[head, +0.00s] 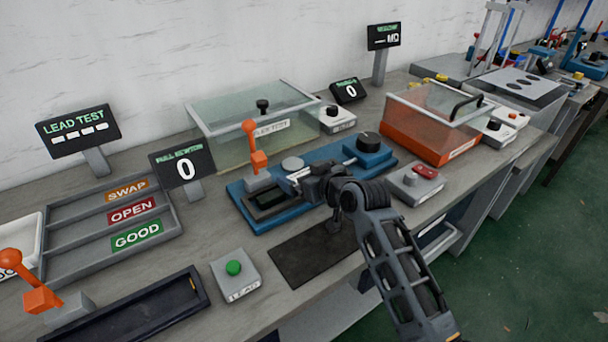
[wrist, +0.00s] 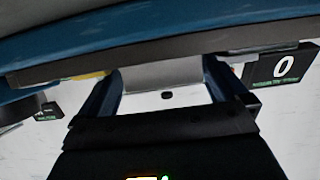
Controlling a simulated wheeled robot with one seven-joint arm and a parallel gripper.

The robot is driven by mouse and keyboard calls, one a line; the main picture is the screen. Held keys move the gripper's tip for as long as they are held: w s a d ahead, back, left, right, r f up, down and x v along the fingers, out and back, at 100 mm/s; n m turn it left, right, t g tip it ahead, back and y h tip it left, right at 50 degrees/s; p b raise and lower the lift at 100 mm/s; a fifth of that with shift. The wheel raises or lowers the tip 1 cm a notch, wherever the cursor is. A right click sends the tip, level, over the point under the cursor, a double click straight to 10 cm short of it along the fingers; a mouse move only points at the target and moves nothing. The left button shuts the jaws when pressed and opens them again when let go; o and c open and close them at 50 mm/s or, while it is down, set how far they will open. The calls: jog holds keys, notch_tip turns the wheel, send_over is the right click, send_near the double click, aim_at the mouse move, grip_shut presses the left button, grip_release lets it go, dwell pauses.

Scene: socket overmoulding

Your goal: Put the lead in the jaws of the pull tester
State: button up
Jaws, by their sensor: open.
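The pull tester, a long blue base (head: 318,163) with an orange-handled lever (head: 255,147) at its left end and a black knob at its right end, lies in the middle of the bench. My gripper (head: 292,180) is low over its middle, near a round grey part. In the wrist view my two blue fingers (wrist: 164,82) stand apart, with a pale grey block (wrist: 165,77) visible between them; I cannot tell whether they touch it. A blue edge (wrist: 130,30) crosses the top there. I cannot make out the lead, and my wrist hides part of the tester.
A clear-lidded box (head: 255,112) stands behind the tester, an orange box (head: 432,122) to its right. A display reading 0 (head: 183,168) and a sorting tray (head: 75,228) are at left. A grey box with a green button (head: 234,275) and a dark mat (head: 305,258) lie in front.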

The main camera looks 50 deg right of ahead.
jog(key=shift+r, duration=0.2)
jog(key=v, duration=1.2)
jog(key=s+a+f, duration=0.1)
jog(key=a, duration=0.1)
jog(key=s+a+f, duration=0.1)
jog(key=s+a, duration=0.1)
jog(key=s+a+f, duration=0.1)
jog(key=s+a, duration=0.1)
jog(key=shift+s+a+f, duration=0.1)
jog(key=shift+a+f, duration=0.1)
jog(key=shift+a, duration=0.2)
jog(key=s+a+r+n+t+y, duration=0.1)
jog(key=s+a+r+y, duration=0.1)
jog(key=s+a, duration=0.4)
jog(key=s+a+r+n+y, duration=0.1)
jog(key=s+a, duration=0.6)
jog(key=s, duration=0.8)
notch_tip(320, 180, up, 2)
jog(key=shift+s+r+n+t+y, duration=0.2)
jog(key=shift+n+t+y, duration=0.2)
jog(key=shift+n, duration=0.2)
